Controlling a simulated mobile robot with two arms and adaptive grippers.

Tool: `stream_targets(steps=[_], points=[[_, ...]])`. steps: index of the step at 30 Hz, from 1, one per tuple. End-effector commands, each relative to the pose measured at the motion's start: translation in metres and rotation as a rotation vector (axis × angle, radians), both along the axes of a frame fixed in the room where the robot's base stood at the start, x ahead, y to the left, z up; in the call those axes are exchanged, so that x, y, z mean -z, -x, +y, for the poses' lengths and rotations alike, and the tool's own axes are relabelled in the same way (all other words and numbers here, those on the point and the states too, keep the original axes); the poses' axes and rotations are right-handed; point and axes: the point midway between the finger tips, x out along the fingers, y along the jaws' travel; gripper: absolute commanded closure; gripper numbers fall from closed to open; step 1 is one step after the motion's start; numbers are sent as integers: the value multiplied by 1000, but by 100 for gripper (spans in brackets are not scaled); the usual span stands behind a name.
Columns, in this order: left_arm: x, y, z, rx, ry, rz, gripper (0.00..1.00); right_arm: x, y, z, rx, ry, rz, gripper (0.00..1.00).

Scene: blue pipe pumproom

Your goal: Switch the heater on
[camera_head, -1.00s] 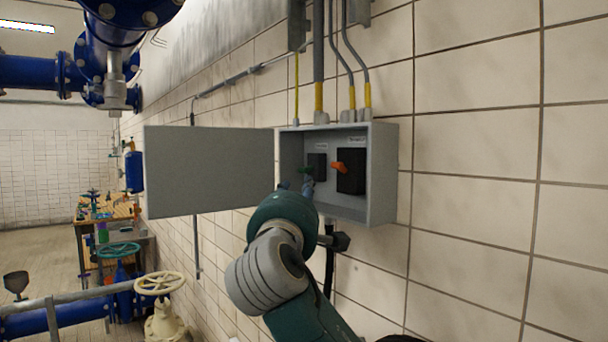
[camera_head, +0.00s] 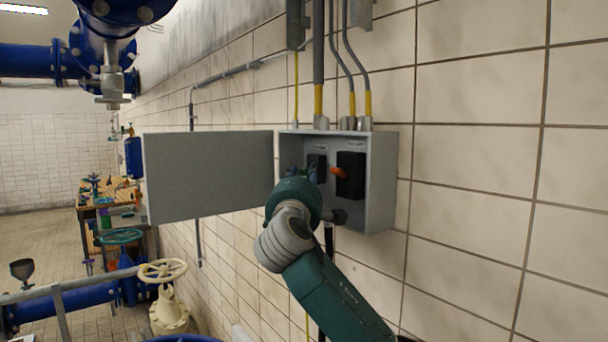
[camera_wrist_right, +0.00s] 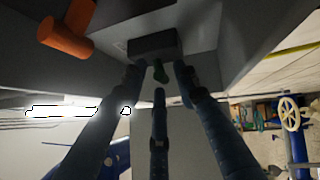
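A grey wall box (camera_head: 381,185) is open, with its flat door (camera_head: 208,175) swung out to the left. Inside are two dark switches. The right switch (camera_head: 351,176) has an orange handle (camera_head: 337,172); this handle is also at the upper left of the right wrist view (camera_wrist_right: 67,32). My right gripper (camera_head: 299,176) is at the left switch. The switch labels are too small to read. My left gripper is out of view.
Conduits (camera_head: 318,60) enter the box from above along the tiled wall. A cream valve wheel (camera_head: 162,271) and blue pipes stand at the lower left. A wooden workbench (camera_head: 105,205) is farther back. The tiled wall right of the box is bare.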

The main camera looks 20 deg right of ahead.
Motion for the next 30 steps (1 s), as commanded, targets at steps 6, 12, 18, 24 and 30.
stream_targets(steps=[6,12,18,24,30], points=[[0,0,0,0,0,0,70,0,0,0,0,0,0,92],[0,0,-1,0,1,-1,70,0,0,-1,1,-1,1,100],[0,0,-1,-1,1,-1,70,0,1,-1,2,-3,1,100],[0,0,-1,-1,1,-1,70,0,1,-1,2,-10,4,100],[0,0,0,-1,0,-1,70,-1,1,-1,3,-22,8,100]])
